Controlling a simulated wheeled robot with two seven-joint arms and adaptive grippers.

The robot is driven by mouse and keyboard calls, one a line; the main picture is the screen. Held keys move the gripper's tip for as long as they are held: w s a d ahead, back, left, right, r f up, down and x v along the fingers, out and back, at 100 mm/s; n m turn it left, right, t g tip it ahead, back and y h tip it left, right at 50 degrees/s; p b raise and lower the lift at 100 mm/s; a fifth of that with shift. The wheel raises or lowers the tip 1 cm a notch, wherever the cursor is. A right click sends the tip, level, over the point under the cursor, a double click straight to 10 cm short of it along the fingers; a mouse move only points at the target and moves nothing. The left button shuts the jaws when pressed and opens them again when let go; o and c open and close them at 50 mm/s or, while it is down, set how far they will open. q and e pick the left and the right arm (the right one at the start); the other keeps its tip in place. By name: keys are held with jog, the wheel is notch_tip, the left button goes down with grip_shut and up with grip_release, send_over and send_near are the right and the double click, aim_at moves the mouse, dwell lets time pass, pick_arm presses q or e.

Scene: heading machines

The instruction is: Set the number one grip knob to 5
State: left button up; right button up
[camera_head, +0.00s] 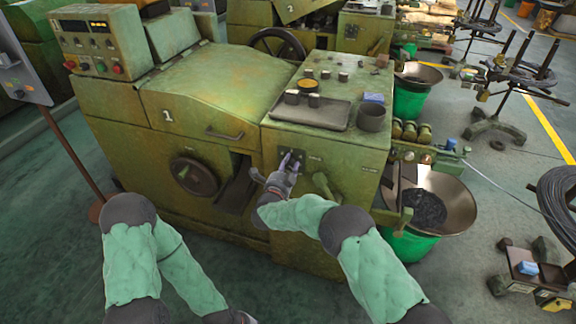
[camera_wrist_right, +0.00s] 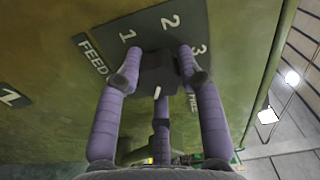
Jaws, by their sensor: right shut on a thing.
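My right gripper (camera_head: 288,163) is at a small dark plate on the front of the green machine marked 1 (camera_head: 225,118). In the right wrist view, the purple fingers of my right gripper (camera_wrist_right: 158,62) are closed around a dark blocky knob (camera_wrist_right: 159,76). A white mark on the knob points toward the bottom of that view. The dark plate (camera_wrist_right: 183,18) shows the numbers 1, 2 and 3 beyond the knob, and the word FEED at its left edge. Other numbers are hidden by the knob and fingers.
A tray (camera_head: 311,113) and a dark cup (camera_head: 372,117) stand on the machine top. A lever handle (camera_head: 324,186) juts out just right of my right gripper. A handwheel (camera_head: 195,176) is on the front left. A green bin (camera_head: 409,243) stands at the right.

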jog(key=shift+w+d+r, duration=0.15)
jog(key=shift+d+r, duration=0.2)
jog(key=o, duration=0.9)
jog(key=shift+o, duration=1.2)
jog(key=shift+d, duration=0.15)
jog(key=shift+s+a+f, duration=0.2)
jog(key=shift+s+a, duration=0.2)
jog(key=shift+s, duration=0.2)
jog(key=v, duration=1.1)
